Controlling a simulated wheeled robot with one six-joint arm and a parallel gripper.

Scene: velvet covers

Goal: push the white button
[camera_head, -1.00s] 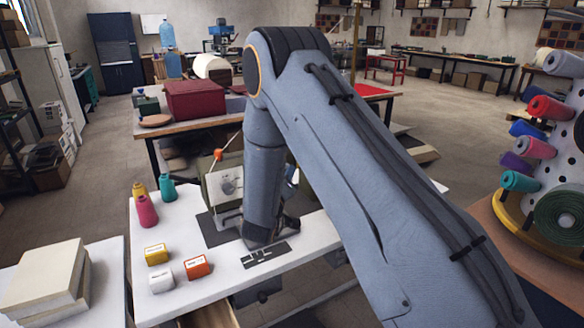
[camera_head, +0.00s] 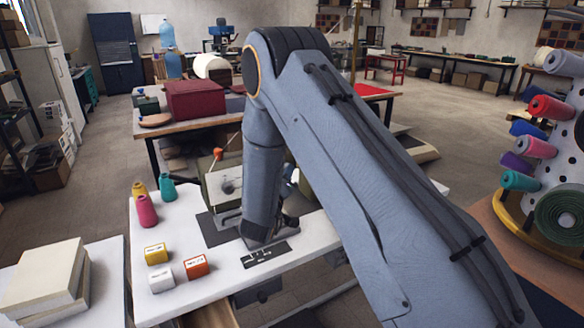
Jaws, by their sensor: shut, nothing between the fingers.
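The white button (camera_head: 160,278) is a small white box-shaped block with dark marks on its top. It sits at the front left of the white table (camera_head: 215,283). A yellow block (camera_head: 155,253) stands just behind it, and an orange block (camera_head: 197,267) stands to its right. Nothing touches the white button. My arm comes down over the table to the right of these blocks, with its lower end near a dark plate with cut-out shapes (camera_head: 265,254). My gripper's fingers are hidden behind my arm.
Pink (camera_head: 147,211) and teal (camera_head: 166,187) spools stand behind the blocks. A sewing machine (camera_head: 226,180) is partly hidden behind my arm. Stacked pale slabs (camera_head: 42,281) lie on another table at left. The tabletop between the orange block and the dark plate is clear.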

